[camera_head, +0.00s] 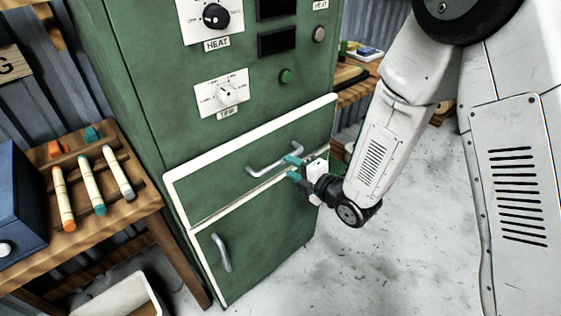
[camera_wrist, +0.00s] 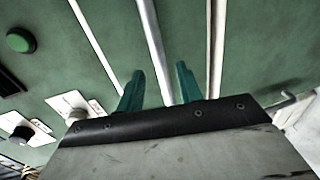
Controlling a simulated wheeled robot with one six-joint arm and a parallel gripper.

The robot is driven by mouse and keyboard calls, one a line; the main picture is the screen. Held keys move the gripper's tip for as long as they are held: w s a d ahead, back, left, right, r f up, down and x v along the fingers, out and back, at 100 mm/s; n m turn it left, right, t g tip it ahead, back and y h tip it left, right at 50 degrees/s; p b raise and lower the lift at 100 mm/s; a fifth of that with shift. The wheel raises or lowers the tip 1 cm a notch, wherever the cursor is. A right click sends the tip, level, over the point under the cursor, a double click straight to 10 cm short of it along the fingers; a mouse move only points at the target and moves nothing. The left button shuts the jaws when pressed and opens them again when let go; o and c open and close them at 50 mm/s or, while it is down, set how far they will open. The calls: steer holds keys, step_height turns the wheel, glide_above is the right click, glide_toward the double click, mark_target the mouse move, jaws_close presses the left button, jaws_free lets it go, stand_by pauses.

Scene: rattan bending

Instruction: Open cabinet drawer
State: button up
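The green cabinet (camera_head: 150,90) has a drawer (camera_head: 215,190) with white trim, and its front looks flush with the cabinet. A metal bar handle (camera_head: 272,160) is on the drawer front. My gripper (camera_head: 291,167) is at the right end of this handle, with its teal fingers apart. In the wrist view, the handle bar (camera_wrist: 151,45) runs down between the two fingers of my gripper (camera_wrist: 158,82). Whether the fingers touch the bar cannot be told. The lower end of the bar is hidden behind the gripper body.
Below the drawer is a door with a curved handle (camera_head: 221,253). Above it are a time dial (camera_head: 226,94), a heat knob (camera_head: 216,17) and a green button (camera_head: 286,76). A wooden table (camera_head: 140,195) with rattan sticks stands left. The floor (camera_head: 400,250) in front is clear.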

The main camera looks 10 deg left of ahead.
mark_target(282, 163)
steer(key=x, duration=0.5)
steer(key=shift+w+a, duration=0.1)
steer(key=shift+w, duration=0.1)
jaws_close()
steer(key=shift+f, duration=0.1)
steer(key=shift+s, duration=0.15)
